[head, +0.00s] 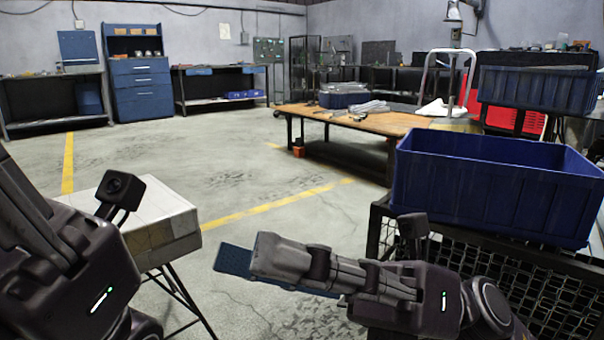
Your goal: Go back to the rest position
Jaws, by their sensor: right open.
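My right gripper (248,262) reaches in from the lower right and points left above the grey floor. Its jaws are open. A dark blue flat piece shows along its fingers; I cannot tell whether it is part of the gripper or something behind it. My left gripper (25,215) is at the left edge, pointing up and left. Its fingertips are cut off by the frame, so its opening is hidden.
A blue bin (490,195) stands on a black mesh-sided stand (530,292) at right, close to my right arm. A pale box-like top (165,232) on thin legs stands beside my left arm. A wooden table (375,121) is farther back. Open floor (240,165) lies between.

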